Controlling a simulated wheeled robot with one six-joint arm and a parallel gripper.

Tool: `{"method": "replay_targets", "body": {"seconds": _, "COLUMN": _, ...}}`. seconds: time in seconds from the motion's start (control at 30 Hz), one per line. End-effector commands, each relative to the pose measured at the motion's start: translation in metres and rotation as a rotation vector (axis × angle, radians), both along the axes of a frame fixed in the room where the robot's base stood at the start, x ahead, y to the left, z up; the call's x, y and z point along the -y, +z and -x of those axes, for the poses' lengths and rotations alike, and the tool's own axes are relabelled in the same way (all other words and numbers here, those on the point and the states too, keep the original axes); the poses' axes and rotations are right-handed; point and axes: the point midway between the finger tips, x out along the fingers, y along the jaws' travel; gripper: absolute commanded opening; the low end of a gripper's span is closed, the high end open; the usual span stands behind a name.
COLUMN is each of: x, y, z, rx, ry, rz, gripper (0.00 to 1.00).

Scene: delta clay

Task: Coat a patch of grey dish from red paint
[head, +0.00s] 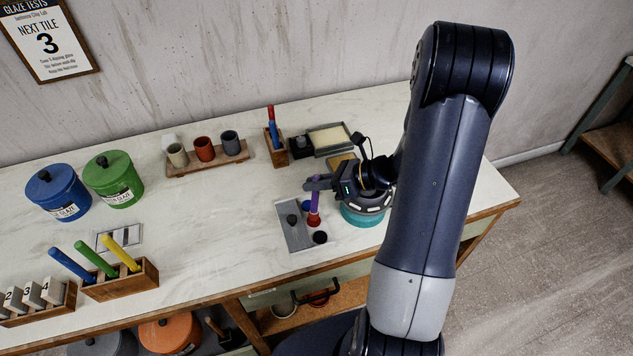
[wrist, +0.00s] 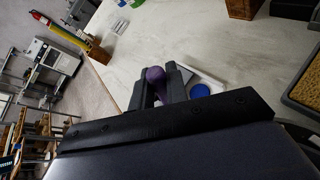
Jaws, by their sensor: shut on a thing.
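My gripper (head: 319,184) is shut on an upright purple-handled tool (head: 315,196). The tool's purple rounded top shows between the fingers in the wrist view (wrist: 155,74). A red round piece (head: 313,220) shows right at its lower end; I cannot tell whether it is the tool's tip or a red paint spot. Below is a flat grey tray (head: 291,210) with a dark round piece on it and another at its right edge. A red cup (head: 204,149) and a grey cup (head: 230,142) stand in a wooden rack at the back. I cannot tell which piece is the grey dish.
A teal round thing (head: 363,214) sits under my wrist. A wooden block with red and blue sticks (head: 273,138) and a pale-filled tray (head: 328,138) stand behind. Blue (head: 57,191) and green (head: 113,178) lidded jars stand left.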

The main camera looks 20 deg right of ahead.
Motion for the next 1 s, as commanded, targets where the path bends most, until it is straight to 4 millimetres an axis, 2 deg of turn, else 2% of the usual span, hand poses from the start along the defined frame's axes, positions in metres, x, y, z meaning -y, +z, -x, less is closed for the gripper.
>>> {"method": "replay_targets", "body": {"seconds": 0.03, "x": 0.0, "y": 0.009, "z": 0.0, "rx": 0.001, "ry": 0.0, "rz": 0.0, "gripper": 0.0}}
{"method": "replay_targets", "body": {"seconds": 0.63, "x": 0.0, "y": 0.057, "z": 0.0, "rx": 0.003, "ry": 0.0, "rz": -0.001, "gripper": 0.0}}
{"method": "replay_targets", "body": {"seconds": 1.0, "x": 0.0, "y": 0.06, "z": 0.0, "rx": 0.002, "ry": 0.0, "rz": -0.001, "gripper": 0.0}}
